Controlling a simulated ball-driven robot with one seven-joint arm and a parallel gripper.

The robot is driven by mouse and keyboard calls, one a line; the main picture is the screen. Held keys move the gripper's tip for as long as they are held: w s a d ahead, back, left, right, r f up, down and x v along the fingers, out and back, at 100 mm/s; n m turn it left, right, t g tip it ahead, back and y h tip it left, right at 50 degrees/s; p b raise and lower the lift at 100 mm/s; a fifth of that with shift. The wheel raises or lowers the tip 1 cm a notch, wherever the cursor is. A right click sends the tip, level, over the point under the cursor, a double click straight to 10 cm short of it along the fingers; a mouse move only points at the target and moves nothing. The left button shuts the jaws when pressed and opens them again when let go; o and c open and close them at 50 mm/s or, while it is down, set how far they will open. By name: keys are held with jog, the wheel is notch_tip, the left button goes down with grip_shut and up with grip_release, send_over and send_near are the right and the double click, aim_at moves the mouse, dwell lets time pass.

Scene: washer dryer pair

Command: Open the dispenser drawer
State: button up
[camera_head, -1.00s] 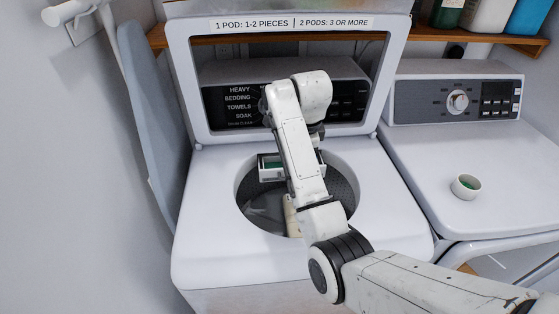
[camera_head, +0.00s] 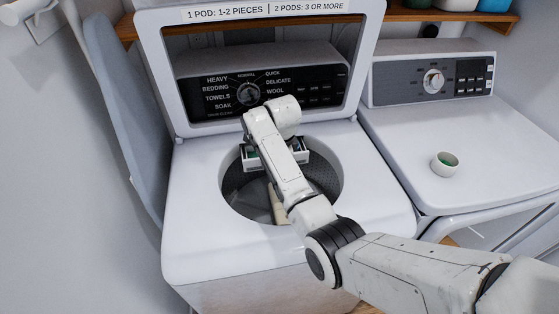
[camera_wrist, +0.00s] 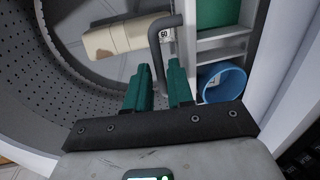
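The washer's dispenser drawer (camera_head: 250,158) is a white tray with a green-lined compartment, standing out at the back of the tub opening. My forearm hides its middle. In the wrist view the drawer (camera_wrist: 228,48) is at the right, with a green bin and a blue round cup in its compartments. A dark grey bent bar handle (camera_wrist: 158,35) runs along its left side. My gripper (camera_wrist: 159,66) has two teal fingers standing apart, one on each side of the handle's lower end. I see a gap between the fingers; firm contact does not show.
The washer lid (camera_head: 160,70) stands open behind the tub. A cream-coloured piece (camera_wrist: 125,36) is in the perforated tub (camera_wrist: 70,85). The dryer (camera_head: 480,150) is at the right with a small white cup (camera_head: 445,164) on top. An ironing board (camera_head: 118,110) stands at the left.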

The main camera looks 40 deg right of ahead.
jog(key=shift+c, duration=0.3)
grip_shut()
dwell(1.1)
